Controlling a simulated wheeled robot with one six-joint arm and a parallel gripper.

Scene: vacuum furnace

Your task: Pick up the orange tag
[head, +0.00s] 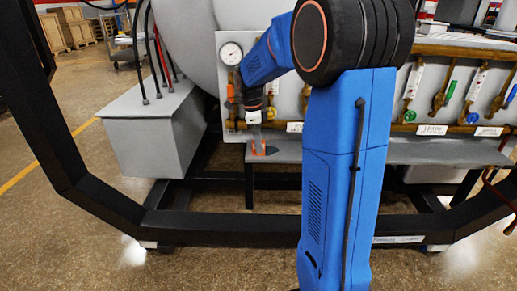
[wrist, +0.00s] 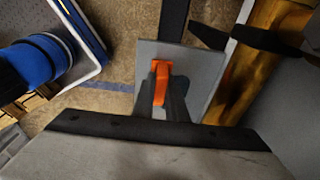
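The orange tag (wrist: 160,84) shows in the wrist view as a narrow upright orange piece with a bent top, over a grey plate. Dark fingers of my gripper (wrist: 167,92) stand close on both sides of it. In the head view, the orange tag (head: 259,150) is a small orange patch at the left end of the grey shelf. My gripper (head: 257,138) points down right at it. I cannot tell whether the fingers touch the tag or have closed on it. Part of the tag is hidden by the fingers.
The grey shelf (head: 400,151) runs right, beneath a panel with brass pipes and coloured valve handles (head: 474,88). A pressure gauge (head: 231,54) is above left. A grey box (head: 150,135) stands left. A black frame (head: 240,226) crosses in front.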

